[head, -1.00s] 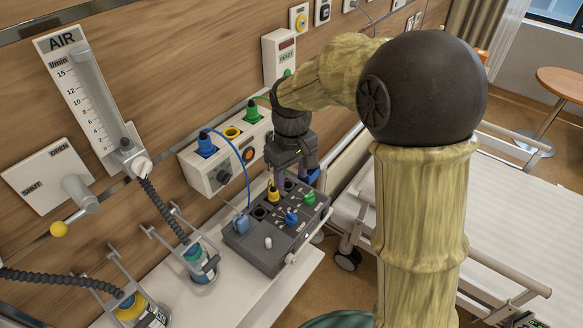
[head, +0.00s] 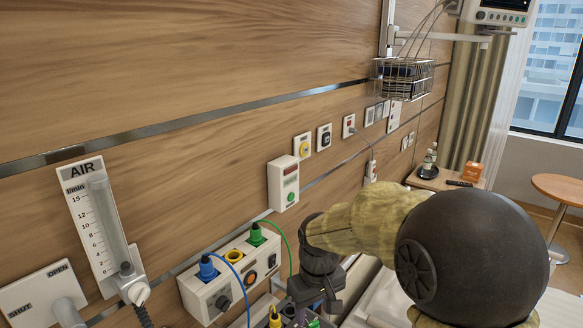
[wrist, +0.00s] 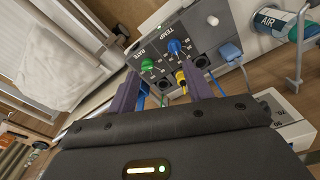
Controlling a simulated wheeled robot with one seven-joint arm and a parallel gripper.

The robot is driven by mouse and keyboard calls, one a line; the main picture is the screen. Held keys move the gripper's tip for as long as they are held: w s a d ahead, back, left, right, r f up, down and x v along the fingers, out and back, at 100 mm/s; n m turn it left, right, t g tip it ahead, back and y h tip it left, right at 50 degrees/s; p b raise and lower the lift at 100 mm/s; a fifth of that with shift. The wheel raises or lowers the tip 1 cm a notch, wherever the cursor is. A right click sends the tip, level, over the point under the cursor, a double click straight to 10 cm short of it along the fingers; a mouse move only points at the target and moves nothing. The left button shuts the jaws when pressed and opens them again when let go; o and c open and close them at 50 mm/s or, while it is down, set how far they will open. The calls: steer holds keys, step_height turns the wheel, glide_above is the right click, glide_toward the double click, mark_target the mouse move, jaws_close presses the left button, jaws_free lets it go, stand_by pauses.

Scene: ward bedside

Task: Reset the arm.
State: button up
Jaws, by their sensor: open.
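My gripper (head: 303,318) is at the bottom edge of the head view, partly cut off. In the wrist view my gripper (wrist: 160,76) is open, with its two purple fingers apart above a grey control box (wrist: 196,32). A yellow plug (wrist: 181,77) on the box shows between the fingers in the picture; I see no grip on it. A green knob (wrist: 150,60) and a blue knob (wrist: 174,46) are just beyond the fingertips. My arm reaches in from the lower right of the head view.
A wall socket box (head: 216,292) holds a blue plug (head: 207,268) and a green plug (head: 256,236) left of my gripper. A RESET unit (head: 284,184) and an AIR flowmeter (head: 100,222) are on the wall. A wire basket (head: 402,78) hangs at upper right.

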steer(key=s+d+f+m+t, duration=0.2)
steer(key=s+d+f+m, duration=0.2)
steer(key=s+d, duration=0.6)
steer(key=shift+s+d+f+m, duration=0.2)
steer(key=shift+f+m, duration=0.1)
steer(key=shift+m, duration=0.5)
stand_by(1.1)
